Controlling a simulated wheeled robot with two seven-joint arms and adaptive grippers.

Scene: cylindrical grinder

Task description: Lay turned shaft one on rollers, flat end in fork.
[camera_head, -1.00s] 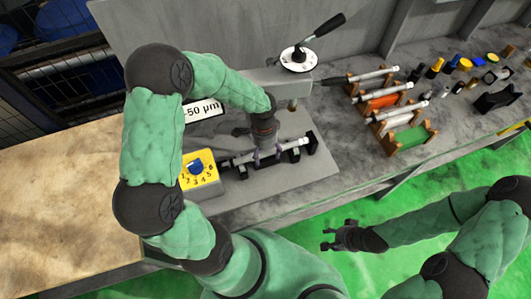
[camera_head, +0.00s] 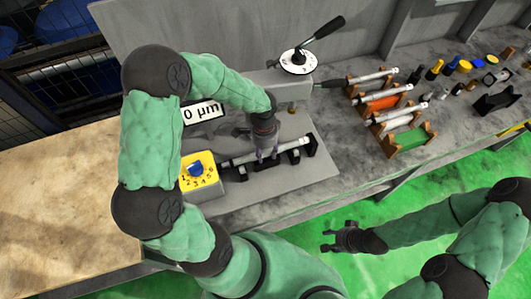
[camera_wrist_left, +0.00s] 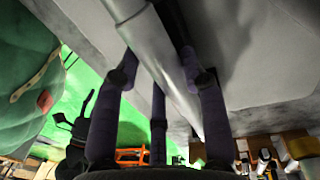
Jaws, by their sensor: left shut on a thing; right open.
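My left gripper (camera_head: 267,155) is shut around the middle of a silver turned shaft (camera_head: 241,158). The shaft lies along the black roller fixture (camera_head: 294,155) on the grey plate, between its end posts. Whether it touches the rollers, and how its flat end sits relative to the fork, I cannot tell. In the left wrist view the shaft (camera_wrist_left: 155,50) runs between the dark fingers. My right gripper (camera_head: 327,239) is open and empty, away from the bench over the green floor.
A yellow numbered box (camera_head: 199,176) stands left of the fixture, below a display (camera_head: 202,113) reading 0 µm. A grey lever-topped arm (camera_head: 285,88) overhangs behind. At right are racks with other shafts (camera_head: 375,75) and an empty green-floored rack (camera_head: 410,140).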

